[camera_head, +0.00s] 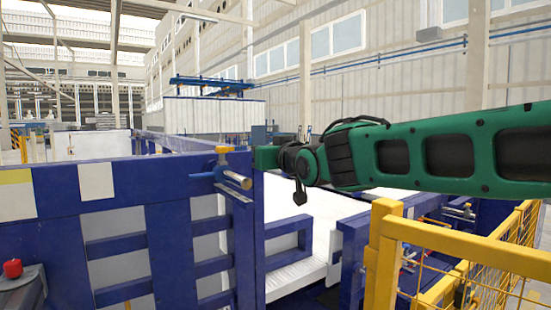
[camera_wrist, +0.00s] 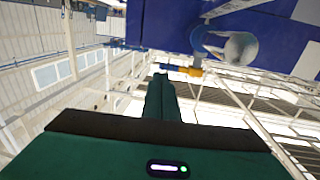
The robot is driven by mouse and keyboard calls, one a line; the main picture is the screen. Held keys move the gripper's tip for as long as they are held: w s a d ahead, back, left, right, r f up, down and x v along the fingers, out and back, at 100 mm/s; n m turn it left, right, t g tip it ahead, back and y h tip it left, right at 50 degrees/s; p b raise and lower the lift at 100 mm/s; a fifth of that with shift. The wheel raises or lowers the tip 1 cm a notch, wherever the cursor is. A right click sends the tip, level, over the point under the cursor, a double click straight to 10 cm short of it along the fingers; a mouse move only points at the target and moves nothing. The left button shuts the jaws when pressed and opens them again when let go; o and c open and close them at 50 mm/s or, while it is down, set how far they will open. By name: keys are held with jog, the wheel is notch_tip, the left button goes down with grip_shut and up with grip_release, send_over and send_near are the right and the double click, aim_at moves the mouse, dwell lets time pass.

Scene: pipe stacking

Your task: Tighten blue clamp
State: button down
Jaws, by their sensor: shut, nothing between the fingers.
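The blue clamp (camera_head: 205,174) is mounted at the upper right corner of the blue frame panel. It has an orange-yellow block (camera_head: 224,150) on top and a silver cylinder (camera_head: 238,180) sticking out to the right. My green gripper (camera_head: 264,157) is shut and empty, just right of the clamp in the head view. In the wrist view, my gripper's shut fingers (camera_wrist: 160,85) point towards the clamp's blue bar (camera_wrist: 172,68) and orange block (camera_wrist: 194,72). The silver cylinder (camera_wrist: 240,48) shows above right there. Whether the fingertips touch the clamp, I cannot tell.
The blue frame panel (camera_head: 166,236) stands upright at left. A yellow railing (camera_head: 383,255) with mesh is at lower right, below my arm. A red button (camera_head: 12,268) sits at lower left. A white surface (camera_head: 316,235) lies behind the panel. Above the panel is open space.

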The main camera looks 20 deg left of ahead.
jog(key=v, duration=0.7)
jog(key=shift+s+d, duration=0.25)
jog(key=shift+d, duration=0.05)
